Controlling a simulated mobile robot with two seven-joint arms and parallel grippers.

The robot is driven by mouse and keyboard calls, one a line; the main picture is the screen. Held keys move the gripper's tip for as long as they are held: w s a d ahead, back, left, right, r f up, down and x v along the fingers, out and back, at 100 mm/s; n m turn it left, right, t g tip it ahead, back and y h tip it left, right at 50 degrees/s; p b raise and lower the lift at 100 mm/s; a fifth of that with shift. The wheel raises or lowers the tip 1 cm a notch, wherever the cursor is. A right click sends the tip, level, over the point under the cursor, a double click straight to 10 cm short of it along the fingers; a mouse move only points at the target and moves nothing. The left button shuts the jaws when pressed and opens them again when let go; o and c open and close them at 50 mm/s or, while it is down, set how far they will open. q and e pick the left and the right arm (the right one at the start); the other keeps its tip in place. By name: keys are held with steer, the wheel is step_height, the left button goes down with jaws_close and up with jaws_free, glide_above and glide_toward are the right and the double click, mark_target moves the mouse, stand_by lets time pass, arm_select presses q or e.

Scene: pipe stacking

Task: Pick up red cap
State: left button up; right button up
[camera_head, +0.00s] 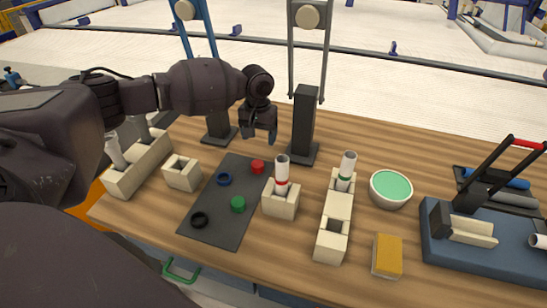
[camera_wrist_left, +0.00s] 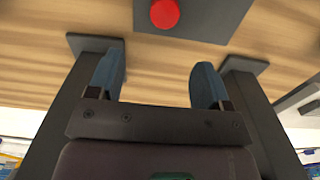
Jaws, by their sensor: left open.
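The red cap (camera_head: 258,167) lies near the far right corner of a dark grey mat (camera_head: 232,222) on the wooden table. It also shows at the top of the left wrist view (camera_wrist_left: 165,13). My left gripper (camera_head: 261,138) is open and empty, apart from the cap and above the table on the far side of the mat. In the left wrist view its two blue fingertips (camera_wrist_left: 158,82) are spread, with bare table between them and the cap beyond. My right gripper is not in view.
A blue ring (camera_head: 224,179), a green cap (camera_head: 238,204) and a black ring (camera_head: 200,219) share the mat. A beige block holds a white pipe (camera_head: 282,175) to the right of the red cap. Dark posts (camera_head: 304,125) stand behind. A green-filled bowl (camera_head: 391,188) sits farther right.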

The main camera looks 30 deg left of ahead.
mark_target(258, 162)
arm_select(q)
steer(key=f, duration=0.1)
steer(key=s+f, duration=0.1)
steer(key=shift+a+f+b, duration=0.15)
steer(key=shift+f+b, duration=0.15)
steer(key=shift+f, duration=0.05)
step_height(258, 162, down, 2)
steer(key=shift+s, duration=0.15)
steer(key=shift+f, duration=0.45)
step_height(258, 162, down, 4)
steer(key=shift+f+b, duration=0.1)
steer(key=shift+b, duration=0.6)
steer(key=shift+w+f, duration=0.2)
steer(key=shift+f, duration=0.15)
steer(key=shift+r, duration=0.1)
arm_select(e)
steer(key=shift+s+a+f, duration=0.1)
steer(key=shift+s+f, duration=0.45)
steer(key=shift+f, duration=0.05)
arm_select(q)
steer(key=c, duration=1)
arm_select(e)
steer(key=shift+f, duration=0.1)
